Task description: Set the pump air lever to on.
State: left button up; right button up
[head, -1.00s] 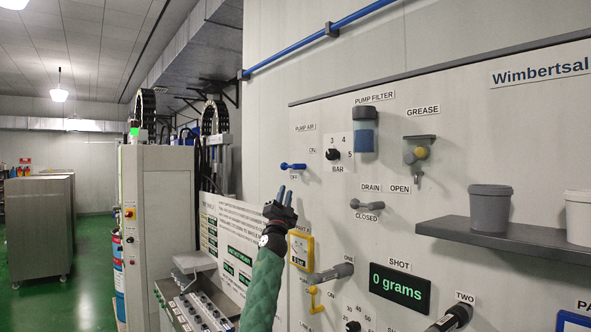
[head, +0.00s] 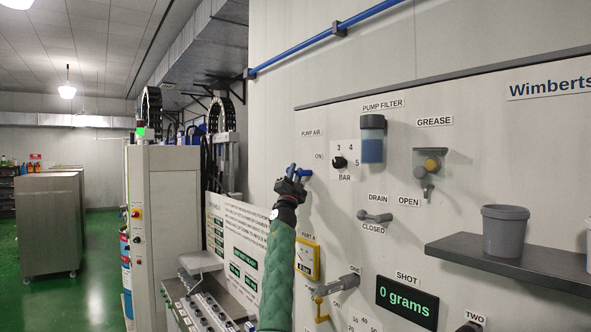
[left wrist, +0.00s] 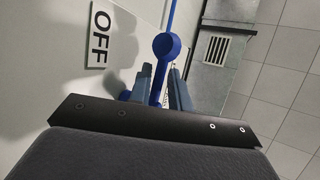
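The pump air lever (head: 307,173) is blue and lies about level on the wall panel, below the PUMP AIR and ON labels. In the left wrist view, the lever (left wrist: 168,46) has a round end and runs down between my two fingers. The OFF label (left wrist: 100,35) is beside it there; the gripper hides that label in the head view. My left gripper (head: 291,172) is at the lever, its fingers on either side of the bar. The fingers look apart, with a small gap to the bar; contact is not clear. My right gripper is not in view.
The pressure knob (head: 340,162) and the pump filter (head: 372,140) are right of the lever. The drain lever (head: 375,216) sits lower right, and a shelf (head: 510,262) with a grey cup (head: 503,232) is further right. Open floor lies at left.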

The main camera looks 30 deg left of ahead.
pick_arm(q)
jog(key=shift+w+a+f, duration=0.1)
jog(key=shift+w+f, duration=0.05)
jog(key=shift+w, duration=0.25)
jog(key=shift+s, duration=0.15)
grip_shut()
